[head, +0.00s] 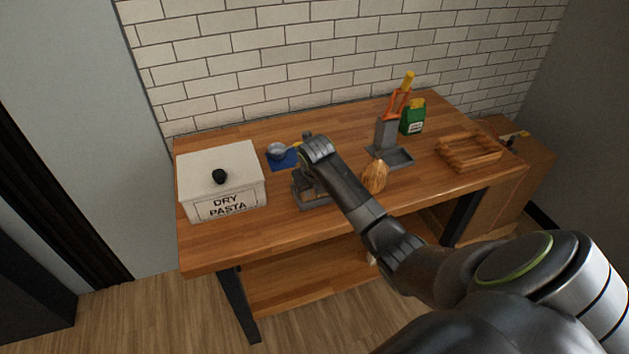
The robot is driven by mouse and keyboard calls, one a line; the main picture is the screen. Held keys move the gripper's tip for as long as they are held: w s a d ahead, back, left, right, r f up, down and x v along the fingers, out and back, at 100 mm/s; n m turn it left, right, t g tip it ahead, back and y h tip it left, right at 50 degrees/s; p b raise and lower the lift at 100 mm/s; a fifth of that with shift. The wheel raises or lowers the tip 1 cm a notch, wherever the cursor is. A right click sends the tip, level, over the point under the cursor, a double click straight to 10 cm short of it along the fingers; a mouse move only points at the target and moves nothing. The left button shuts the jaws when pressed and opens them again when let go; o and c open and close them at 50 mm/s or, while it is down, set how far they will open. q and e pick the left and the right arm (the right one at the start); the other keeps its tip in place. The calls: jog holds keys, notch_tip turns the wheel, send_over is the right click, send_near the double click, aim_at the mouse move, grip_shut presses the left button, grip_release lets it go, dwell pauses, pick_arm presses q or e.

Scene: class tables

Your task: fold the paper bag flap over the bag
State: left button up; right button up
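My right arm comes in from the lower right and reaches over the table. Its end (318,150) is above the table's middle; the fingers cannot be made out. My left gripper is not in view. No paper bag with a flap can be told for certain. A small brown, ridged item (375,177) stands to the right of my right arm, apart from it. A green packet (412,120) with a yellow top and white label stands farther back. A grey item (308,194) lies under my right arm's end, partly hidden.
A white box (222,168) labelled DRY PASTA, with a black knob, stands at the left of the wooden table (270,232). A small bowl (277,149) is on a blue piece. A grey stand (388,140) with an orange part and a wooden tray (468,152) are at the right.

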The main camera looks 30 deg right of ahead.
jog(key=p+v, duration=0.1)
jog(key=v, duration=0.4)
jog(key=shift+d+p, duration=0.2)
jog(key=shift+p, duration=0.2)
dwell(0.7)
